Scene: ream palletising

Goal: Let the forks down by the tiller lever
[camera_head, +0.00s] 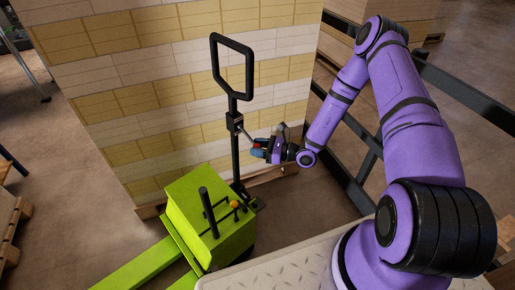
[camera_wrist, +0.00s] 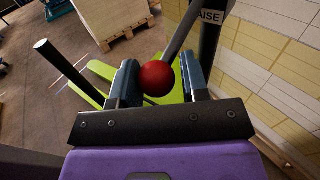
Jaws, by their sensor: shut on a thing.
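The green pallet truck (camera_head: 205,225) stands at lower centre in the head view, its green fork (camera_head: 140,265) reaching to the lower left. Its black tiller (camera_head: 235,150) rises upright to a loop handle (camera_head: 247,70). The tiller lever (camera_head: 248,136) sticks out from the tiller on the right. In the wrist view the lever's red knob (camera_wrist: 156,78) sits between the two fingers of my gripper (camera_wrist: 160,85), which is shut on it. My gripper also shows beside the tiller in the head view (camera_head: 262,150). Lettering reading "AISE" shows on the tiller, partly cut off.
A tall stack of white and yellow packs (camera_head: 160,80) stands on a pallet close behind the tiller. Dark rails (camera_head: 365,150) run behind my arm. An orange knob (camera_head: 234,204) and a black post (camera_head: 208,212) stand on the truck. Another pallet (camera_head: 12,225) lies at left.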

